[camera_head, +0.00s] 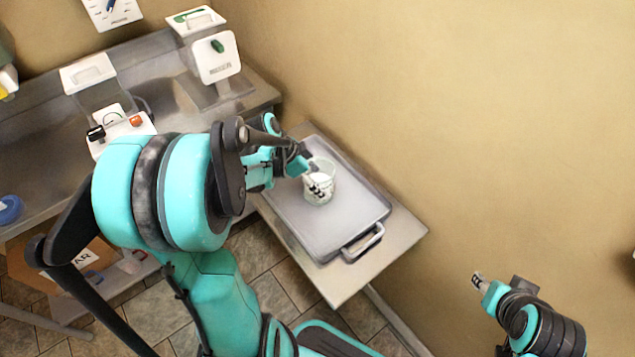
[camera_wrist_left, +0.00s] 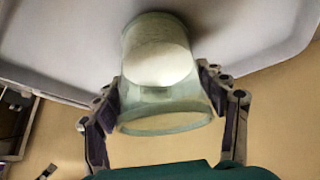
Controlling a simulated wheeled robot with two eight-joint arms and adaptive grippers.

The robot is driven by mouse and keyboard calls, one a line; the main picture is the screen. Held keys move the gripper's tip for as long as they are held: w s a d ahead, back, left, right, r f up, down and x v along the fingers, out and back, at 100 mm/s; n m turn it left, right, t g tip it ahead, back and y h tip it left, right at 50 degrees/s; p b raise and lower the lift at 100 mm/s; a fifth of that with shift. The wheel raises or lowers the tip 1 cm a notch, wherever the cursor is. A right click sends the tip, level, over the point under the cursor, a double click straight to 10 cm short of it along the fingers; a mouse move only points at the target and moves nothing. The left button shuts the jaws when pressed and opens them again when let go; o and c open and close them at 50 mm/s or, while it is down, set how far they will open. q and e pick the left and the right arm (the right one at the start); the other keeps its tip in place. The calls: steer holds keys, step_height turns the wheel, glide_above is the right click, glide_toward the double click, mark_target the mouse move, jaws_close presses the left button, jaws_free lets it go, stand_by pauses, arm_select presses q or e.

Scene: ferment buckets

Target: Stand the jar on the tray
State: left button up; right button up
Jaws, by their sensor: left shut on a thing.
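The jar (camera_head: 321,188) is a pale, clear vessel with white contents. It is over the middle of the grey tray (camera_head: 335,224) in the head view and looks upright. My left gripper (camera_head: 311,179) is shut on the jar, with a finger on either side of it in the left wrist view, where the jar (camera_wrist_left: 160,75) fills the gap. I cannot tell whether the jar's base touches the tray. My right gripper (camera_head: 479,281) is low at the right, away from the tray; whether it is open or shut is unclear.
The tray lies on a low metal table (camera_head: 400,243) against the tan wall, with a handle at its near end. A steel counter (camera_head: 160,85) with white devices stands at the left. The tray around the jar is clear.

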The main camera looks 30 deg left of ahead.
arm_select(q)
steer(key=shift+f, duration=0.15)
steer(key=o, duration=1.7)
steer(key=shift+o, duration=0.2)
